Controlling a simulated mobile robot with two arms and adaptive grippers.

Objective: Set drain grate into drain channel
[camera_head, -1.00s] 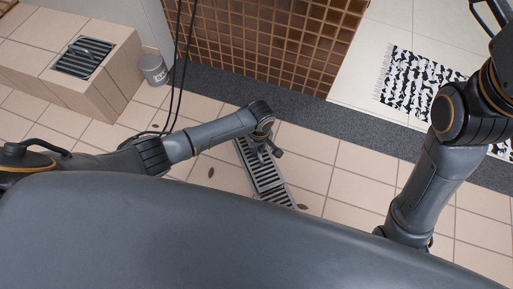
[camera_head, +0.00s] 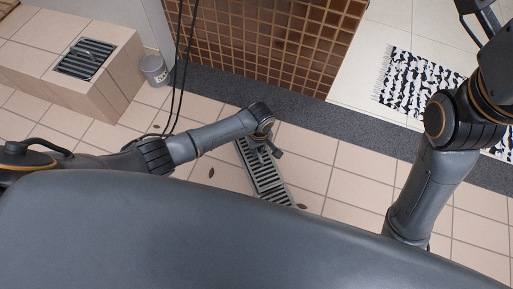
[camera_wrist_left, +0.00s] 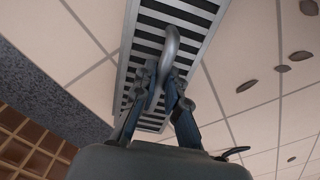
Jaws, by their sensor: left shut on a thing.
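My left gripper (camera_head: 265,152) is low over the floor at the drain channel (camera_head: 291,195), a long light-framed strip in the tiles. In the left wrist view my left gripper (camera_wrist_left: 165,88) is shut on the curved grey handle of the drain grate (camera_wrist_left: 148,47), a slotted grey panel. The grate lies along the channel; I cannot tell whether it sits fully down in it. The wrist hides part of it in the head view. My right arm reaches down at the right; its gripper is out of view.
Dark cables (camera_head: 181,60) hang nearby. Brown leaves (camera_head: 211,172) lie on the floor. A patterned rug (camera_head: 412,82) lies at the right.

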